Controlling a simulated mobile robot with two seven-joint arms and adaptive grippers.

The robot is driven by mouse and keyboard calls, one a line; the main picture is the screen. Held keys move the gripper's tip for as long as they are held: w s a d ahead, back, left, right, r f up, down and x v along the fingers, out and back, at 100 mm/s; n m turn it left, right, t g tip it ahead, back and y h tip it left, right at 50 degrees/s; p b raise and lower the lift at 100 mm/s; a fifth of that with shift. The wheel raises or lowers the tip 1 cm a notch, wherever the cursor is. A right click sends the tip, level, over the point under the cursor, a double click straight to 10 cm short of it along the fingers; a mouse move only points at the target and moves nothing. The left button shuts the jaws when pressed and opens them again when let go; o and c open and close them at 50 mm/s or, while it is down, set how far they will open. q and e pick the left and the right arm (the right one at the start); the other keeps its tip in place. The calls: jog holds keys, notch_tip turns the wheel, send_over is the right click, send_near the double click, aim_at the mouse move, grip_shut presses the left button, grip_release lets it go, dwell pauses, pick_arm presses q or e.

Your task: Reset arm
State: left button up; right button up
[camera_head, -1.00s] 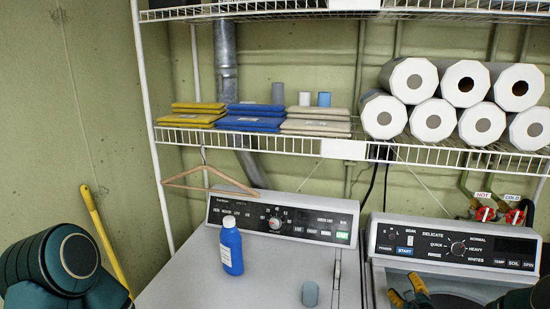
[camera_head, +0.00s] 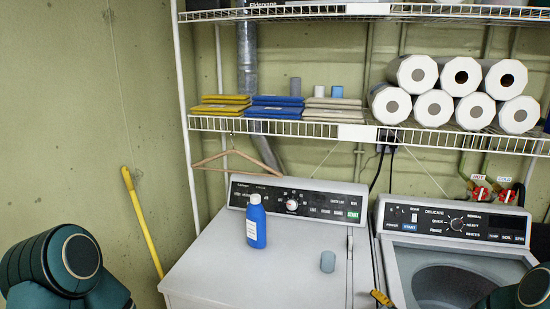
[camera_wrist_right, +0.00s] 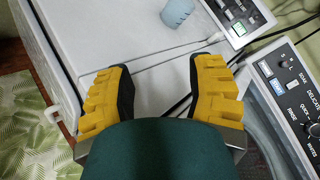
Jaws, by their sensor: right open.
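My right gripper (camera_wrist_right: 160,88) is open and empty in the right wrist view, its two yellow ridged fingers spread apart above the white top of the left machine. In the head view only a yellow fingertip (camera_head: 381,298) of it shows at the bottom edge, by the gap between the two machines. My right arm (camera_head: 520,291) comes in at the lower right. My left arm (camera_head: 62,262) is bent at the lower left of the head view; its gripper is out of the picture.
A blue bottle (camera_head: 256,224) and a grey-blue cup (camera_head: 328,261) stand on the left machine (camera_head: 205,273). The right washer (camera_head: 480,264) has an open tub. A wire shelf (camera_head: 290,128) holds cloths and white rolls. A yellow pole (camera_head: 142,222) leans at the left wall.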

jog(key=s+a+f+n+g+b, duration=0.3)
jog(key=s+a+f+n, duration=0.2)
jog(key=s, duration=0.3)
jog(key=s+a+f+n+g+h+b, duration=0.1)
jog(key=s+a+f+n+g+b, duration=0.2)
jog(key=s+a+f+n, duration=0.3)
jog(key=s+a+f+n+g+h+b, duration=0.1)
jog(key=s+a+f+n+g+b, duration=0.2)
jog(key=s+n, duration=0.6)
jog(key=shift+s+a+f+g, duration=1.1)
jog(key=shift+s+a+f, duration=0.5)
jog(key=shift+f, duration=0.75)
